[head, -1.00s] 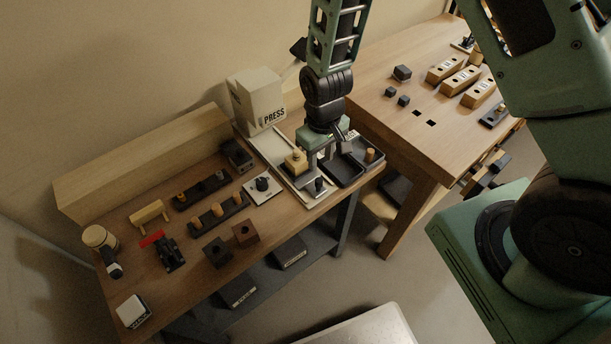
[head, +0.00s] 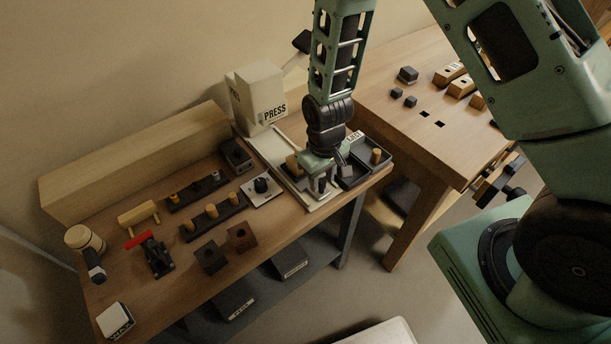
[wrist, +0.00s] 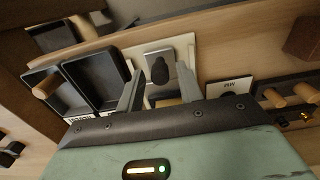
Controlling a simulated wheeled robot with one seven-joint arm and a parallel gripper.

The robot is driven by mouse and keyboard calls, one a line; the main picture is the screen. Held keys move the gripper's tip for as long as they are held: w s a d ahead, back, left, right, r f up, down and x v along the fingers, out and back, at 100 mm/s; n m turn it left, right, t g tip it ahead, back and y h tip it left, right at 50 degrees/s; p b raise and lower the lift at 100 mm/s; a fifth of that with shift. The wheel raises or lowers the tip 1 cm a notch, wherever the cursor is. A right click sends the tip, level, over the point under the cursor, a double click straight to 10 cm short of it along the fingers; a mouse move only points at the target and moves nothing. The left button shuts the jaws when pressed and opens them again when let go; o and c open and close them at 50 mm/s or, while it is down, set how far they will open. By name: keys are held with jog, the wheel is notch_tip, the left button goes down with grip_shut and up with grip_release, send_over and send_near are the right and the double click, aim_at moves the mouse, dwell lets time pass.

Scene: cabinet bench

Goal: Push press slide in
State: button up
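The white press (head: 258,98), marked PRESS, stands at the back of the bench. Its pale base plate (head: 268,147) runs from it to the front edge. The slide (wrist: 158,54) is a grey plate with a black knob (wrist: 160,70) near its outer end. A yellowish block sits on it, partly hidden by my gripper. My gripper (head: 318,192) points down over the slide's front end. In the wrist view my gripper (wrist: 159,76) is open, one finger on each side of the knob, with visible gaps. Contact with the slide cannot be told.
Dark trays (wrist: 95,78) lie right beside the slide in the head view, one holding a wooden peg. A second bench (head: 410,125) stands to the right.

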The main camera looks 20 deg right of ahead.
aim_at(297, 148)
jog(key=c, duration=0.6)
jog(key=shift+w+a, duration=0.3)
jog(key=shift+w, duration=0.55)
jog(key=shift+w+a, duration=0.25)
jog(key=shift+w, duration=0.6)
jog(key=shift+c, duration=0.2)
jog(key=shift+w+a+t+b, duration=0.3)
jog(key=shift+w, duration=0.55)
jog(key=shift+w+a+t+b, duration=0.25)
jog(key=shift+w+t+b, duration=0.05)
jog(key=shift+w, duration=0.55)
jog(key=shift+w+a+f+t+y+b, duration=0.1)
jog(key=shift+w+a+t+y+b, duration=0.1)
jog(key=shift+w+t+b, duration=0.3)
jog(key=shift+w+a+t+y+b, duration=0.2)
jog(key=shift+w+b, duration=0.45)
jog(key=shift+b, duration=0.05)
jog(key=shift+w+a+t+b, duration=0.15)
jog(key=shift+w+t+b, duration=0.2)
jog(key=shift+w, duration=0.15)
